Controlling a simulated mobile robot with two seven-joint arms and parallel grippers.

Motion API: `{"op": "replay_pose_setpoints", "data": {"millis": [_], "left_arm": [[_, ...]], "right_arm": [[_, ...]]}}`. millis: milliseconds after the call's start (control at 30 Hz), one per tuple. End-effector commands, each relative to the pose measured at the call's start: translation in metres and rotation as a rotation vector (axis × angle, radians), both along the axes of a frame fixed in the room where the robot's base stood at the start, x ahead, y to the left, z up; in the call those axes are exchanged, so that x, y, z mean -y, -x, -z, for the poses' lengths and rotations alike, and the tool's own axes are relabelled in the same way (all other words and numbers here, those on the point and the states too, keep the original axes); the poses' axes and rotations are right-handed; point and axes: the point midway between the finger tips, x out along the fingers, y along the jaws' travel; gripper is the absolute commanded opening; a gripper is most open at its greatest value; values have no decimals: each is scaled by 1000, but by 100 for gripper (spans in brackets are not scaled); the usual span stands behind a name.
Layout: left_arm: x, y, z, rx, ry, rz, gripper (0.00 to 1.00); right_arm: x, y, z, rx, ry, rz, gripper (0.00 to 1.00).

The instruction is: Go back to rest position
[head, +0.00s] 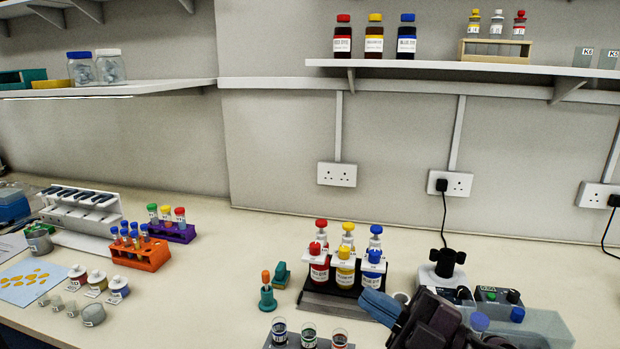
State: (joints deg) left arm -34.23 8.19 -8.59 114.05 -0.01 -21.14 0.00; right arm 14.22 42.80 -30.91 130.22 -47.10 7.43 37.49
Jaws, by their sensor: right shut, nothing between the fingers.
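My right gripper (379,306) is at the lower right of the head view, over the bench (235,290). Its blue fingers are shut with nothing visible between them. They point left, in front of the dark rack holding the red bottle (319,268), yellow bottle (345,272) and blue bottle (374,266). Whether the fingers touch the rack cannot be told. My dark wrist hides part of the bench to the right. My left gripper is not in view.
A green stand with an orange-topped item (267,297) and a rack of vials (309,338) are left of the gripper. A black-topped device (444,268) and a control box (499,298) stand close behind it.

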Motion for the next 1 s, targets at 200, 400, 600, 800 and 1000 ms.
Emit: {"op": "replay_pose_setpoints", "data": {"millis": [200,400,600,800,1000], "left_arm": [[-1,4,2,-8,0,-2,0],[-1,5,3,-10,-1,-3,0],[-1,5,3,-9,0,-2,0],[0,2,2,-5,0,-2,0],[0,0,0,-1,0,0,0]], "right_arm": [[51,-23,21,-244,-231,383,0],[109,-24,75,-540,-334,731,0],[157,9,148,-894,-343,1027,0],[184,66,211,-1247,-283,1224,0],[192,114,245,-1492,-217,1306,0]]}}
